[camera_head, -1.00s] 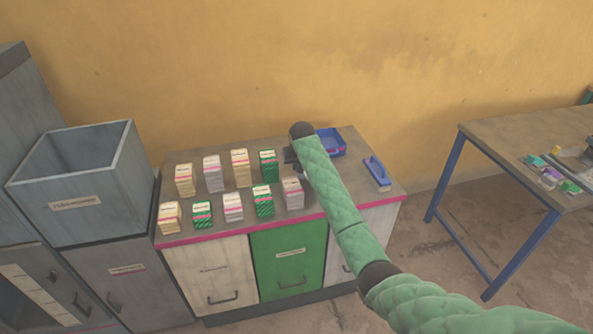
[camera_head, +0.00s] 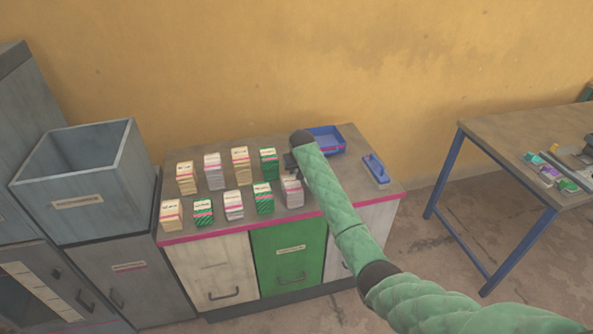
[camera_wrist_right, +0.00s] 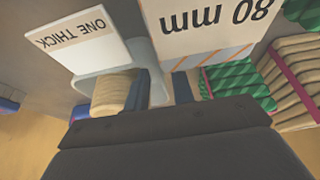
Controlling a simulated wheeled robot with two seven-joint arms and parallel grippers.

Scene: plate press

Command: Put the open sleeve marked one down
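The open sleeve marked "ONE THICK" (camera_wrist_right: 84,40) shows close up in the right wrist view, with a white label and a grey body. A beige rolled or stacked thing (camera_wrist_right: 112,96) sits at its lower part. My right gripper (camera_wrist_right: 161,88) has its two dark fingers on either side of a pale part of the sleeve and appears shut on it. In the head view my right gripper (camera_head: 291,162) is over the counter, at the back of the right-hand stacks; my forearm hides the sleeve there. My left gripper is not in view.
Several banded stacks (camera_head: 233,205) stand in two rows on the grey counter (camera_head: 330,190). A blue tray (camera_head: 327,140) and a blue tool (camera_head: 376,170) lie to the right. A grey bin (camera_head: 85,180) is at left. A label reading "80 mm" (camera_wrist_right: 215,20) shows beside the sleeve.

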